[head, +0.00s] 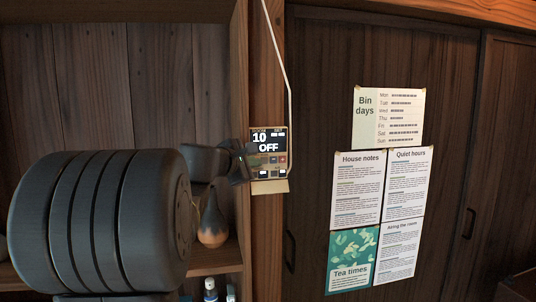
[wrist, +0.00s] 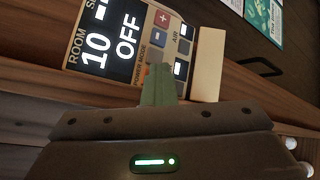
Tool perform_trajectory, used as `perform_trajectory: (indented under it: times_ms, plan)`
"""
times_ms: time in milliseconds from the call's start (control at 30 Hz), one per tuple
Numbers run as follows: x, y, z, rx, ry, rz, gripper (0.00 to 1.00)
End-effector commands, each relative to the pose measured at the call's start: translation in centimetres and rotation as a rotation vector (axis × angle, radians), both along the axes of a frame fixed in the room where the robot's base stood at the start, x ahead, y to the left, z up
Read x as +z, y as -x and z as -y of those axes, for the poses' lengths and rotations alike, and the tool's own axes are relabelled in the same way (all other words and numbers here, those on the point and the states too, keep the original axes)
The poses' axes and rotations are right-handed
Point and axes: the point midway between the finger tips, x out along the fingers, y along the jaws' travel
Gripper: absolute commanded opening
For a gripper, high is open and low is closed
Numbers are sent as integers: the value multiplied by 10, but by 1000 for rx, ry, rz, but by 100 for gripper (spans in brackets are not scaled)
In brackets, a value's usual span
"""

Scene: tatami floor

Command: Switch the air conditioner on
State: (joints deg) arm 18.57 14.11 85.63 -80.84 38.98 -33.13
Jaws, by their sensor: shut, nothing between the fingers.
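The air conditioner's control panel (head: 269,149) is fixed to a wooden post, and its dark screen reads "10" and "OFF". In the wrist view the panel (wrist: 122,38) appears tilted, with "ROOM 10" and "OFF" on the screen and a red plus button, "POWER", "MODE" and "AIR" labels beside it. My gripper (head: 244,163) is shut and empty at the panel's lower left edge. In the wrist view its fingertips (wrist: 160,80) are over the panel's button area by the "POWER" label and hide part of it. Whether they touch the panel I cannot tell.
A white cable (head: 283,60) runs up from the panel. A brown gourd-shaped vase (head: 212,222) and small bottles (head: 210,291) stand on shelves below my arm. Paper notices (head: 388,118) hang on the dark sliding door (head: 325,60) to the right.

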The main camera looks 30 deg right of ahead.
Motion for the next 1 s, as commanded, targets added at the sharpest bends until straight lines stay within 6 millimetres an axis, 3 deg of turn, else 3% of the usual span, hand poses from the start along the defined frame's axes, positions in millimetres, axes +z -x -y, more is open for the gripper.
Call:
perform_trajectory:
  times_ms: [367, 1000]
  plan:
    - [4, 0, -4, 15, 6, 10, 0]
    - [1, 58, -16, 7, 2, 7, 0]
